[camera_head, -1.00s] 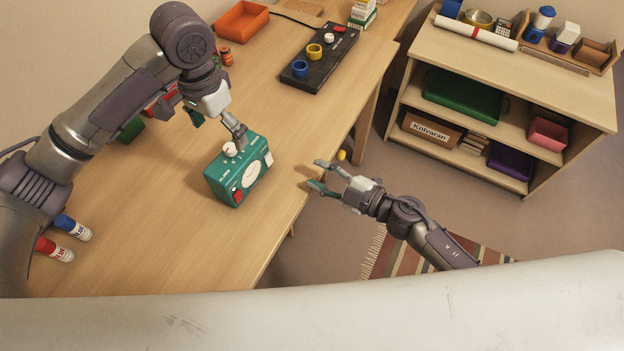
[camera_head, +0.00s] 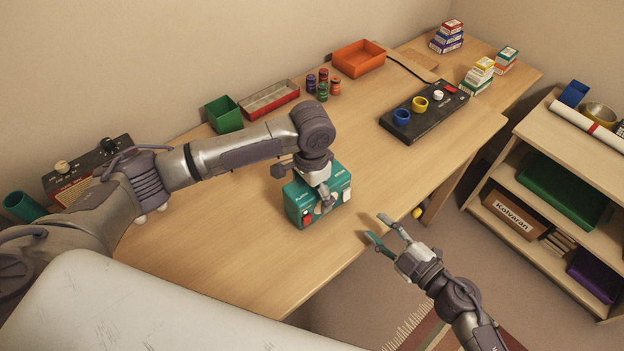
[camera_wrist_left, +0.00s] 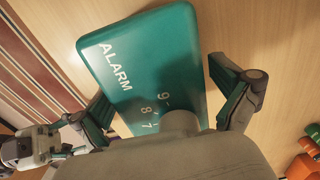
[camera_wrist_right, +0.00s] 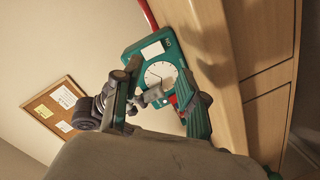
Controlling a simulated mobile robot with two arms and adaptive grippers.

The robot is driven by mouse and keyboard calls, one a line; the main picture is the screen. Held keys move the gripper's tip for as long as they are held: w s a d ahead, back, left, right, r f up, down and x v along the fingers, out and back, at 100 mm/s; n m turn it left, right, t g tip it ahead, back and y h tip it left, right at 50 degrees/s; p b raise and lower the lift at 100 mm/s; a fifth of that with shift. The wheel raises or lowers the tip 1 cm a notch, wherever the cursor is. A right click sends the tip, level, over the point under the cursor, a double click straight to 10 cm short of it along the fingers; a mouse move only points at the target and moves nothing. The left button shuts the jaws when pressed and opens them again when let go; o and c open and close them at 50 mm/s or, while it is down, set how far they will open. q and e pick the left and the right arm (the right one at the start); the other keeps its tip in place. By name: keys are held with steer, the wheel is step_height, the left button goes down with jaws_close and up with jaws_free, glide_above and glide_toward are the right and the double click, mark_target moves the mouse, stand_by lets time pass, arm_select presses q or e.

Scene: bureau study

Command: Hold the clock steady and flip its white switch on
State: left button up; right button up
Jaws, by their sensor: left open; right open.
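The green clock (camera_head: 297,198) stands on the desk in the head view, its red button (camera_head: 308,220) at the lower left of its front. My left gripper (camera_head: 325,204) is open, directly over the clock and hiding part of it. In the left wrist view the clock (camera_wrist_left: 175,60), lettered ALARM, lies between the spread fingers (camera_wrist_left: 158,82); contact cannot be told. My right gripper (camera_head: 376,228) is open and empty off the desk's front edge, apart from the clock. In the right wrist view the clock's dial (camera_wrist_right: 160,75) and a white rectangular piece (camera_wrist_right: 152,50) show beyond the fingers.
A black panel with colored rings (camera_head: 425,112) lies farther back on the desk. A green bin (camera_head: 223,114), a red tray (camera_head: 270,97) and small jars (camera_head: 322,88) stand behind the clock. The desk right of the clock is clear. A shelf (camera_head: 560,135) stands right.

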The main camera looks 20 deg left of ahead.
arm_select(q)
steer(key=shift+f, duration=0.45)
steer(key=shift+c, duration=0.2)
steer(key=c, duration=1.3)
steer(key=shift+c, duration=1)
arm_select(e)
steer(key=shift+c, duration=0.4)
steer(key=shift+s+d, duration=0.1)
steer(key=c, duration=0.3)
steer(key=shift+s+d+n, duration=0.15)
steer(key=shift+d+n, duration=0.05)
steer(key=shift+n, duration=0.3)
steer(key=shift+c, duration=1.3)
steer(key=n, duration=0.1)
steer(key=s+d+n, duration=0.1)
steer(key=n, duration=0.1)
steer(key=d+n, duration=0.1)
steer(key=shift+s+d+r+n, duration=0.1)
steer(key=shift+s+d+n, duration=0.05)
steer(key=shift+s+n, duration=0.2)
jaws_close()
steer(key=n, duration=0.1)
steer(key=s+d+n, duration=0.1)
steer(key=n, duration=0.1)
steer(key=shift+d+r, duration=0.1)
steer(key=shift+r, duration=0.1)
